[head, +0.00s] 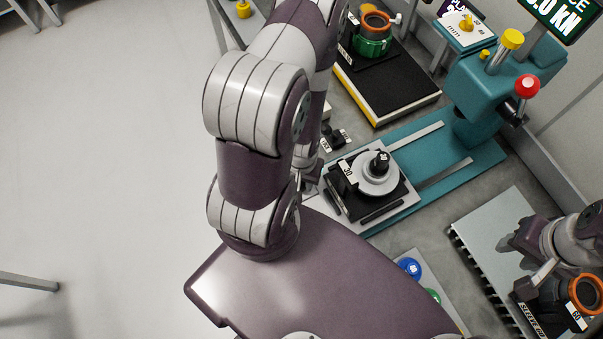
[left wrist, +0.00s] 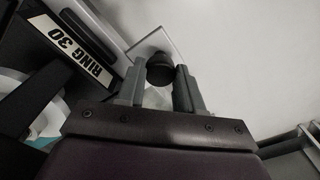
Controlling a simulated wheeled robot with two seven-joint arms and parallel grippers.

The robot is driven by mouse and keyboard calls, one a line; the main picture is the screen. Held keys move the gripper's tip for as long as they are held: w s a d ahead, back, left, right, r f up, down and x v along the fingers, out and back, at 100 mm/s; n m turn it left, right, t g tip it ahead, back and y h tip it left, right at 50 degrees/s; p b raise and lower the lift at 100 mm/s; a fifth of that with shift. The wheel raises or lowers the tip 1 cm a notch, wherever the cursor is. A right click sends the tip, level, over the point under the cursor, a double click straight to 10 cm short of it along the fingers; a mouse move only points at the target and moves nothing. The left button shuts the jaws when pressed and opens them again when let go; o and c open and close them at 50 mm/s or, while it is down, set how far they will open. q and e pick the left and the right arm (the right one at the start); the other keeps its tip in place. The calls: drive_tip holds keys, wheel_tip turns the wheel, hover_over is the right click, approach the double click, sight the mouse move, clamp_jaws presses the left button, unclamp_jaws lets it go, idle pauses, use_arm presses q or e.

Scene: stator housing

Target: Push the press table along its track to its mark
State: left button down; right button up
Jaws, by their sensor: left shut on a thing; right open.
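The press table (head: 341,205) is a light grey plate at the near left end of a teal base (head: 483,156) with two pale rails. It bears a black block labelled 30, a pale disc and a dark upright plug (head: 379,163). My left gripper (head: 309,181) is at the table's left edge, mostly hidden by my arm. In the left wrist view its fingers (left wrist: 159,88) are shut on a dark round knob (left wrist: 160,69) at the plate's edge. My right gripper (head: 529,262) is open at the lower right, by a black block with an orange ring. I cannot make out the mark.
The teal press (head: 484,84) with a red ball lever (head: 527,86) stands at the track's far end. A black pad (head: 386,85) with a green and orange part lies behind the table. A grey toothed tray (head: 497,225) is at right. The rails ahead look clear.

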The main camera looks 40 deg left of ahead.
use_arm(q)
drive_tip(key=shift+s, duration=0.25)
drive_tip(key=c, duration=0.7)
unclamp_jaws()
drive_tip(key=shift+c, duration=0.2)
drive_tip(key=shift+s+a, duration=0.1)
drive_tip(key=shift+a, duration=0.05)
wheel_tip(320, 180, up, 13)
drive_tip(key=p, duration=1.2)
drive_tip(key=shift+f, duration=0.2)
